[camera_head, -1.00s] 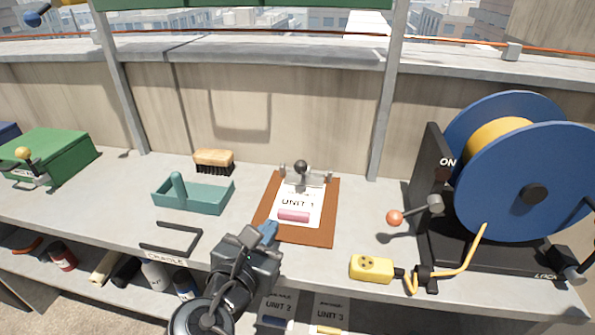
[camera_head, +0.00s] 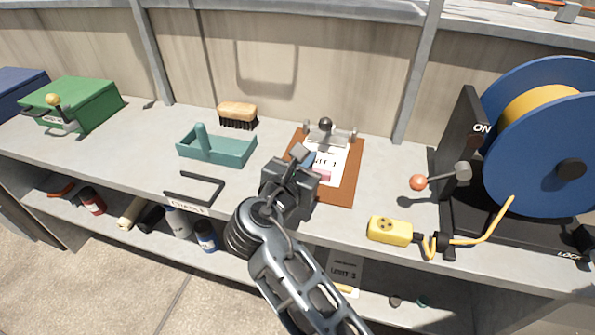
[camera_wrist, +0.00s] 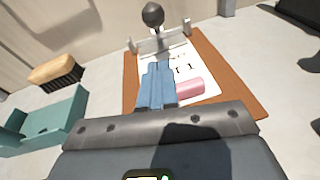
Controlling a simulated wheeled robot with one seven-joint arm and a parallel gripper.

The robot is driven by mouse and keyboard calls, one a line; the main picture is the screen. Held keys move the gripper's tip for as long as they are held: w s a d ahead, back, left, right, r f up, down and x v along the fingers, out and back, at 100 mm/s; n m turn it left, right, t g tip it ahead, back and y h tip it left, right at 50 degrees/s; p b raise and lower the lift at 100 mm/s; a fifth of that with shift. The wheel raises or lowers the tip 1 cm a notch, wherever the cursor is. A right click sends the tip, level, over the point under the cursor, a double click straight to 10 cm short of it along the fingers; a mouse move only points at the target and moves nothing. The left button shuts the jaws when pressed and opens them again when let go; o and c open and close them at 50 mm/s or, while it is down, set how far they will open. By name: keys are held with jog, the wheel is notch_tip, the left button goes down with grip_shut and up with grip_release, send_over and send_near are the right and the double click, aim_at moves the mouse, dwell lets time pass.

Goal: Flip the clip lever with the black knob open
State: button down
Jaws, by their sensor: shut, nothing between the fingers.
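A brown clipboard (camera_head: 345,182) lies on the grey bench, with a white paper (camera_head: 331,154) marked "UNIT" on it and a pink bar on the paper. At its far edge is the metal clip lever (camera_head: 341,136) with a round black knob (camera_head: 325,123) standing up. The knob (camera_wrist: 153,14) and the clip (camera_wrist: 174,40) also show at the top of the wrist view. My gripper (camera_head: 301,152) is over the clipboard's near left part, short of the knob. Its blue fingers (camera_wrist: 156,86) are together and empty. They hide part of the paper.
A teal tray (camera_head: 232,152) and a brush (camera_head: 238,114) stand left of the clipboard. Right are a yellow box (camera_head: 390,231), an orange-knobbed crank (camera_head: 419,182) and a blue reel (camera_head: 545,145). The wall is behind.

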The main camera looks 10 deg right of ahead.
aim_at(327, 128)
jog(key=shift+w+d+r, duration=0.3)
jog(key=shift+w+d, duration=0.2)
jog(key=shift+w, duration=0.1)
jog(key=shift+w+d+r, duration=0.35)
jog(key=shift+w+d, duration=0.2)
jog(key=shift+w, duration=0.1)
jog(key=shift+w+d+r, duration=0.3)
jog(key=shift+w+d, duration=0.2)
jog(key=shift+w, duration=0.1)
jog(key=shift+p, duration=0.4)
